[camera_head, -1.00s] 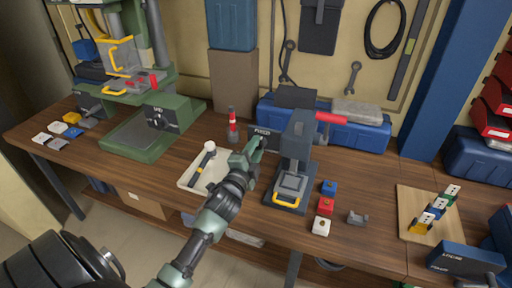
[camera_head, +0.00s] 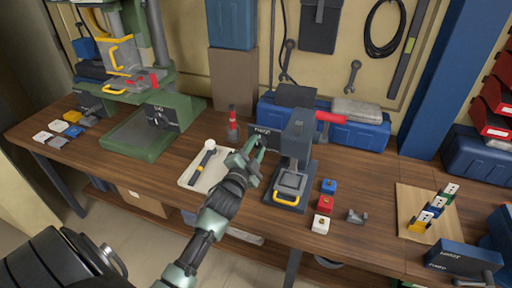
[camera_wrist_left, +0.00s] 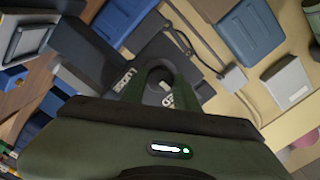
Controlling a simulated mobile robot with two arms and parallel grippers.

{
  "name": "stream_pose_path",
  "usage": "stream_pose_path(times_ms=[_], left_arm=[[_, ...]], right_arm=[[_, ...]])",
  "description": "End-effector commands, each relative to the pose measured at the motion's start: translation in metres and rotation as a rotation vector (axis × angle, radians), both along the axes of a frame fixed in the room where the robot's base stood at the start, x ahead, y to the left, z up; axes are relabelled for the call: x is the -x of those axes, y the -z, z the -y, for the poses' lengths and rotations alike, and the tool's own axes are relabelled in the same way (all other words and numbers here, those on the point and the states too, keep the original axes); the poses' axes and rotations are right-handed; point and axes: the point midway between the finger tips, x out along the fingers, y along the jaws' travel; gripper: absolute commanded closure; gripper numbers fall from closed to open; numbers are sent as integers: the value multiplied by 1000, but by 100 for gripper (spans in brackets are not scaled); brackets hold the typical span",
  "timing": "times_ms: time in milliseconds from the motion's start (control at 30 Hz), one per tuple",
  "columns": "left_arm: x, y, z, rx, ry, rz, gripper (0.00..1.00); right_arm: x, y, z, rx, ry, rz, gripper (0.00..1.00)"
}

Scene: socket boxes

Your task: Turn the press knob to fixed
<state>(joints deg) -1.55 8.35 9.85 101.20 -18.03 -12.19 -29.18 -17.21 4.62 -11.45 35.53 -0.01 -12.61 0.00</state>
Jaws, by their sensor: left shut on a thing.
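The dark grey press (camera_head: 297,140) with a red lever stands on the workbench, with a yellow handle low at its front. A dark panel with white lettering (camera_head: 265,132) is on its left side. My left gripper (camera_head: 259,146) is at this panel, shut on the knob, which its fingers mostly hide in the head view. In the left wrist view the fingers (camera_wrist_left: 160,85) close around the dark knob (camera_wrist_left: 161,76), with white labels on the panel (camera_wrist_left: 125,78) beside it. I cannot tell the exact knob setting. My right gripper is not in view.
A green press (camera_head: 150,135) is further left. Small blocks (camera_head: 325,203) and a wooden board (camera_head: 412,233) lie to the right.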

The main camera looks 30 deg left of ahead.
Motion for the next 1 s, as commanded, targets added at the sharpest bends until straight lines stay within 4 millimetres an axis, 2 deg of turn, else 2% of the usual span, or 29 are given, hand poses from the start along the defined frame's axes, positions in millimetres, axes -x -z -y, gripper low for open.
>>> stream_pose_path(times_ms=[100,133,200,567,1000], left_arm=[[0,2,0,4,-1,-3,100],[0,2,0,4,0,-4,64],[0,2,0,4,-1,-3,48],[4,2,1,1,0,-2,48],[68,4,16,3,0,-3,48]], right_arm=[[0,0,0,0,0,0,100],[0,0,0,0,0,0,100],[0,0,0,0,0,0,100],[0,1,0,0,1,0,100],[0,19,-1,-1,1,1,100]])
